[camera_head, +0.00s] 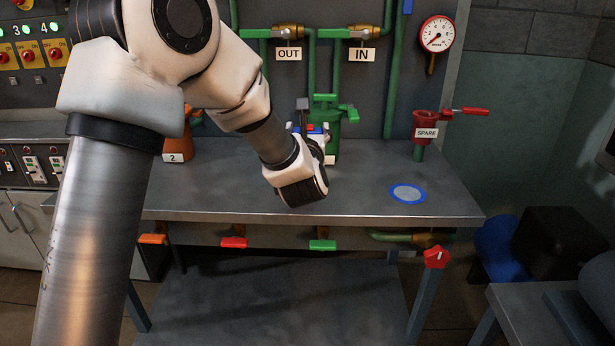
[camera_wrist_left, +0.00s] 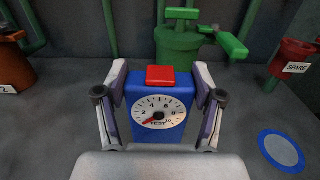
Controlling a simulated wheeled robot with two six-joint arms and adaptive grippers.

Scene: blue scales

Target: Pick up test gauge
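The test gauge is a blue block with a white dial and a red button on top; it stands out in the left wrist view (camera_wrist_left: 163,106), squarely between the two fingers of my left gripper (camera_wrist_left: 161,88). The fingers flank its sides closely, spread wide, with what looks like a narrow gap at each side. Its base is hidden behind the gripper body. In the head view, my left gripper (camera_head: 311,130) is above the table in front of the green valve, and mostly hides the gauge. My right gripper is not in view.
The table (camera_head: 365,160) has a blue-ringed disc (camera_head: 407,194) at the right. Behind the gauge is a green valve pipe (camera_head: 325,118). A red SPARE funnel (camera_head: 426,126) stands at the back right, and an orange container (camera_head: 178,148) at the left.

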